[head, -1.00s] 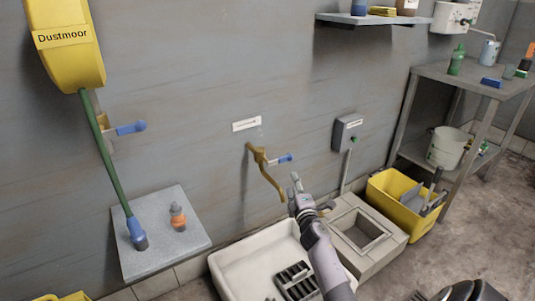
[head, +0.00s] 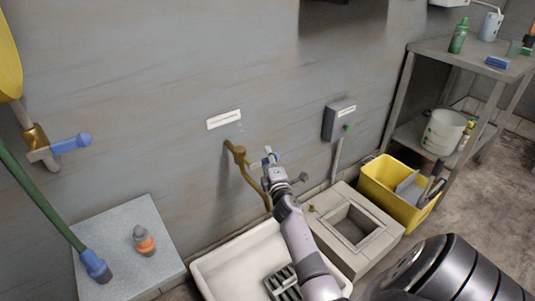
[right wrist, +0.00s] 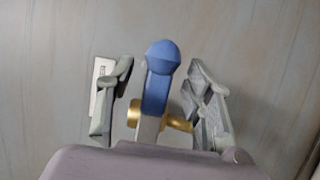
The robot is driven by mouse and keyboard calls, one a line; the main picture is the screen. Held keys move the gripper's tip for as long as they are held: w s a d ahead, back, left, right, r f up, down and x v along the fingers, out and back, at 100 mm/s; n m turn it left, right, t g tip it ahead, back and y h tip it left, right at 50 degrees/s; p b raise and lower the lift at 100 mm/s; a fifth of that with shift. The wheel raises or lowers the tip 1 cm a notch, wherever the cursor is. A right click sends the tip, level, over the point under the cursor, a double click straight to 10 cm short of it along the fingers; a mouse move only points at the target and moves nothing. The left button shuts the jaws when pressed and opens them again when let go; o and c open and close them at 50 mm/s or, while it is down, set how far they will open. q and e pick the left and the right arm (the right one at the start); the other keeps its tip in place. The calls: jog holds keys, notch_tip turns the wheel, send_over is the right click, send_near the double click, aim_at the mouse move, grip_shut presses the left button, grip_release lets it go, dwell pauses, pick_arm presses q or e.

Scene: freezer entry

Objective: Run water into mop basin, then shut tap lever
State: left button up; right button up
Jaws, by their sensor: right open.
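The brass tap (head: 238,155) sticks out from the grey wall, its spout hanging down over the white mop basin (head: 213,268). No water shows at the spout, though my arm hides part of that area. The tap's blue lever (head: 272,158) points to the right in the head view. My right gripper (head: 268,165) is at the lever. In the right wrist view, my right gripper (right wrist: 160,100) is open, with the blue lever (right wrist: 158,78) between its two fingers and a gap on each side. My left gripper is not in view.
A dark grate (head: 283,283) lies in the basin. A floor sink (head: 355,225) and a yellow bucket (head: 385,180) stand to the right. Another blue-handled valve (head: 70,143) and a ledge with an orange-capped bottle (head: 143,240) are at left.

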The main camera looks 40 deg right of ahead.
jog(key=shift+r, duration=0.1)
jog(key=shift+c, duration=0.2)
grip_shut()
dwell(0.5)
